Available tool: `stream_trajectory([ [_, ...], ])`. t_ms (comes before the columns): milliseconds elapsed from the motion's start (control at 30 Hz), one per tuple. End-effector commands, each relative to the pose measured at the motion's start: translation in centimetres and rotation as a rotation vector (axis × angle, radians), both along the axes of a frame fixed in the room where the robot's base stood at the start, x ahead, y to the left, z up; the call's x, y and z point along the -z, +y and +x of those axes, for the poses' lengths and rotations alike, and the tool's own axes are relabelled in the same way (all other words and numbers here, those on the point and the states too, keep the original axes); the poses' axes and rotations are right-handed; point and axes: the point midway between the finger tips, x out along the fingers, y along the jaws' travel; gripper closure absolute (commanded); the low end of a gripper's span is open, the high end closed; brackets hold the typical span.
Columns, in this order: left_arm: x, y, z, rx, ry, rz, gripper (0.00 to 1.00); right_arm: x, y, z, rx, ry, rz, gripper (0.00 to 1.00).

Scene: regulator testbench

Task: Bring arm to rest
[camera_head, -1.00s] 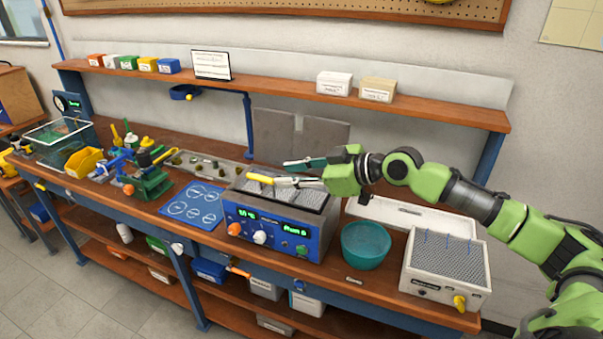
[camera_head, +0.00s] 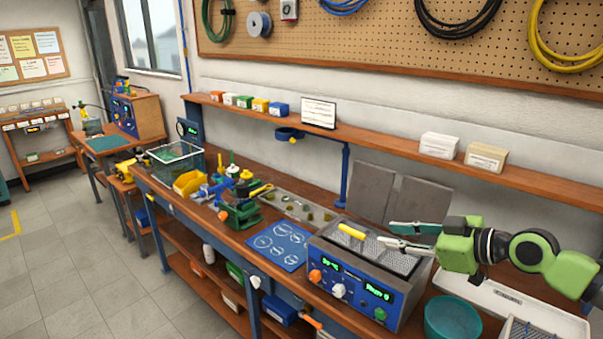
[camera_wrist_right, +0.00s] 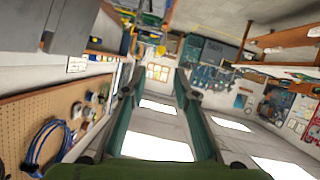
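My right gripper (camera_head: 388,234) reaches in from the right in the head view, above the blue-fronted bench unit (camera_head: 350,287). Its two fingers are apart with nothing between them. The right wrist view also shows the gripper (camera_wrist_right: 155,85) open and empty. A yellow handle-like piece (camera_head: 352,231) shows just left of the fingertips, at the top of the bench unit; I cannot tell whether a finger touches it. My left arm and gripper are not in view.
The workbench holds a teal bowl (camera_head: 453,318), a blue mat (camera_head: 280,246), a green vise (camera_head: 241,211) and a clear bin (camera_head: 178,163). A shelf (camera_head: 375,136) with small boxes runs behind. Grey floor (camera_head: 85,260) is free at the left.

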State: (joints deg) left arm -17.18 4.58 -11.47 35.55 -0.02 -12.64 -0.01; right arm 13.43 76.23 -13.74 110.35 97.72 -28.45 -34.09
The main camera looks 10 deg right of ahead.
Motion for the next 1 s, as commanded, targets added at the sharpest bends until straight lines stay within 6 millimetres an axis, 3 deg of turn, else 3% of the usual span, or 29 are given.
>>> stream_trajectory([
  [133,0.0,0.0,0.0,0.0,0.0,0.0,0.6,3.7,2.4,-1.5,-0.042,0.059,-0.011,0.72],
  [233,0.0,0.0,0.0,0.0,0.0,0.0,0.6,8.7,5.6,-3.9,-0.09,0.139,-0.03,0.72],
  [400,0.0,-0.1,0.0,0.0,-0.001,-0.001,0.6,18.0,11.4,-10.5,-0.14,0.304,-0.089,0.72],
  [600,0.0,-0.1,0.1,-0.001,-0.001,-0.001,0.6,24.9,14.9,-17.6,-0.041,0.476,-0.149,0.72],
  [800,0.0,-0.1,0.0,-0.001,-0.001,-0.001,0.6,28.1,14.5,-23.2,0.173,0.633,-0.183,0.72],
  [1000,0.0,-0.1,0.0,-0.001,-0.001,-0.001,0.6,29.3,12.8,-27.7,0.38,0.761,-0.199,0.72],
])
